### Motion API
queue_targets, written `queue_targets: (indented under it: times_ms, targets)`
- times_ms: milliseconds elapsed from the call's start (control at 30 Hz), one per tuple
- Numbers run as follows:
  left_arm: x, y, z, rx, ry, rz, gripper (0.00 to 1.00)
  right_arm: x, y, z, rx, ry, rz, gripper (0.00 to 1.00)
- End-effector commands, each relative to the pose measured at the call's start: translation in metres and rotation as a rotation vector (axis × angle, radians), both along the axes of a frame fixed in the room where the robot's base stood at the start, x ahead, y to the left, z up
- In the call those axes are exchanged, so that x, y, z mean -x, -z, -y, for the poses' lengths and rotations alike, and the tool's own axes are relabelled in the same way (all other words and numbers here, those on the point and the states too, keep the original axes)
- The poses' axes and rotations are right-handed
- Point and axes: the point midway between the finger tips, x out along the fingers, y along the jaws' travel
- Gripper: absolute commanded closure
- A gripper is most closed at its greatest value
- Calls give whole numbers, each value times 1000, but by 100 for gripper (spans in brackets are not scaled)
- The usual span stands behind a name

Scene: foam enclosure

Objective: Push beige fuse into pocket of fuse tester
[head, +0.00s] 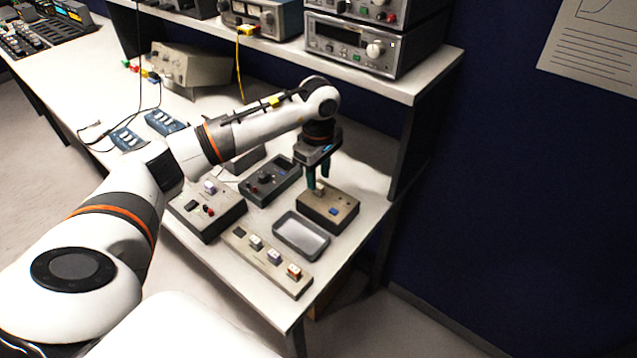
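My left gripper (318,182) reaches down over a tan box with a blue button (343,216), which looks like the fuse tester. Its teal fingers point down at the top of this box. A small beige block, seemingly the beige fuse (320,187), shows between the fingertips, at or just above the box's top. The fingers appear closed on it. The pocket is hidden by the fingers and the block, so I cannot tell whether the fuse is inside. My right gripper is not in view.
A grey tray (301,236) lies in front of the tan box. A beige strip (240,240) holds several coloured fuses near the table's front edge. A dark box (270,180) and another beige box (207,212) stand to the left. A shelf with instruments (350,45) overhangs behind.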

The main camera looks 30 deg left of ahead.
Motion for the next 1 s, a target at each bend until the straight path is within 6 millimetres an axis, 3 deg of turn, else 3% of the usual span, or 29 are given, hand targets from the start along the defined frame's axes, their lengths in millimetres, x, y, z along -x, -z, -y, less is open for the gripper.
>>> queue_targets:
  times_ms: [200,400,600,1000]
  targets:
    - [-1,-48,0,1,0,6,63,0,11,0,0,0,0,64]
    - [-1,-78,0,1,1,3,63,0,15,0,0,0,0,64]
    - [0,-87,0,1,1,0,63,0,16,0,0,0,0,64]
    - [0,-87,0,1,1,0,63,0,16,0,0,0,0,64]
